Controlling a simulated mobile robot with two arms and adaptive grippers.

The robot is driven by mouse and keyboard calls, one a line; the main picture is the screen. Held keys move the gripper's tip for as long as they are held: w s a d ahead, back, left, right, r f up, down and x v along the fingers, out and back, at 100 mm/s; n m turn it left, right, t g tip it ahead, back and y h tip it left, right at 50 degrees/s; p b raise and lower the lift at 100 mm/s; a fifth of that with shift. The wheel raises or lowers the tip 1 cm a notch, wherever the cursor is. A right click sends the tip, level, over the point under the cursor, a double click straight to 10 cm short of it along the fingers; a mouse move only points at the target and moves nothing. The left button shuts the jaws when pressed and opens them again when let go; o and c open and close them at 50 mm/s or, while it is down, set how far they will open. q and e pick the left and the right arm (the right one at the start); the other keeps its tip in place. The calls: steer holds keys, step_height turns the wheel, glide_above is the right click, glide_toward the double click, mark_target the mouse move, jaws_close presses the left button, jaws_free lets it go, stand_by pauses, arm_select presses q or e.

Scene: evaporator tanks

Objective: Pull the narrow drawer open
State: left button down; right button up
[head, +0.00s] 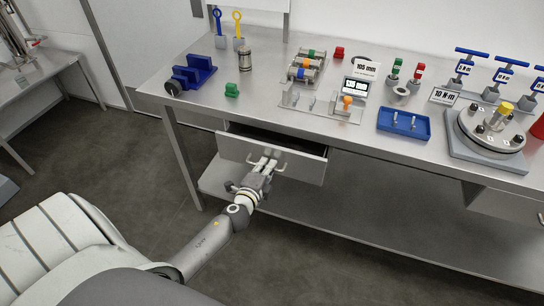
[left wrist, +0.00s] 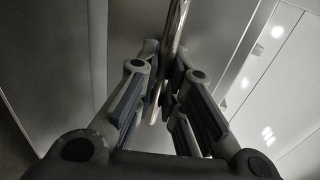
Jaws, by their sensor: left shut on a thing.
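The narrow drawer (head: 232,145) hangs under the left part of the metal workbench. It stands partly open, with a dark gap visible behind its front panel. My left gripper (head: 268,163) is at the middle of the drawer front, shut on the drawer's bar handle. In the left wrist view the shiny handle (left wrist: 175,40) runs between the fingers of the gripper (left wrist: 166,85). The drawer's inside is mostly hidden by the bench top. My right gripper is in neither view.
The bench top (head: 190,118) above carries a blue rack (head: 195,73), a blue tray (head: 404,123), a round flange fixture (head: 490,130) and several tools. A lower shelf (head: 350,205) runs beneath. Another drawer (head: 505,206) is at the right. The floor before the bench is clear.

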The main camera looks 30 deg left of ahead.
arm_select(q)
steer(key=f+b+v, duration=0.1)
steer(key=b+v, duration=0.1)
steer(key=v, duration=0.6)
steer(key=f+b+v, duration=0.2)
steer(key=b+v, duration=0.1)
steer(key=v, duration=0.6)
steer(key=shift+s+f, duration=0.25)
steer(key=shift+s, duration=0.1)
steer(key=shift+d, duration=0.1)
steer(key=c, duration=1.8)
jaws_free()
